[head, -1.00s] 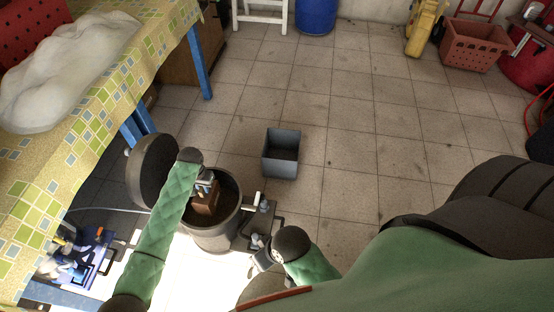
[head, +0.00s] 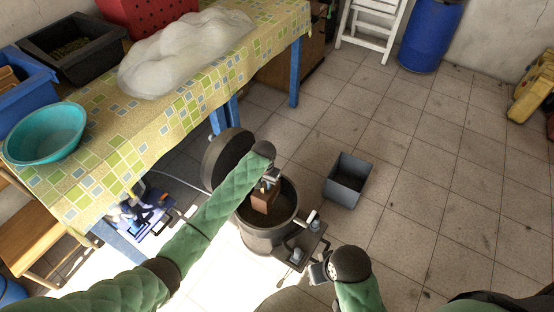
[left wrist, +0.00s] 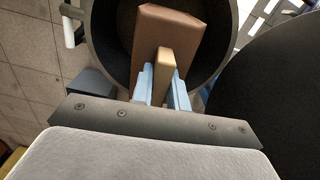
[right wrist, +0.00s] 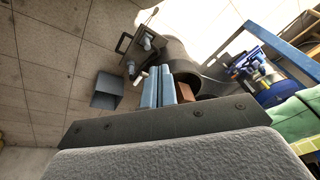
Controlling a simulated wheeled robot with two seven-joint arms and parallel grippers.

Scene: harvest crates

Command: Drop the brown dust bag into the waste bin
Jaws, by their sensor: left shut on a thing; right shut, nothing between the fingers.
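The brown dust bag (head: 264,200) is a boxy packet with a tan tab (left wrist: 164,62). My left gripper (head: 269,181) is shut on the tab, and the bag hangs at the mouth of a round grey drum (head: 262,240). In the left wrist view the bag (left wrist: 168,28) shows against the drum's dark inside; how deep it sits is unclear. A square grey open bin (head: 346,183), seemingly the waste bin, stands on the floor right of the drum. It also shows in the right wrist view (right wrist: 106,92). My right gripper (head: 318,270) is shut and empty, near the drum's front right.
The drum's round lid (head: 226,158) stands open on its left. A bracket with small fittings (head: 304,245) is at its right. A cloth-covered table (head: 180,100) with a teal bowl (head: 45,135) stands left. The tiled floor around the square bin is clear.

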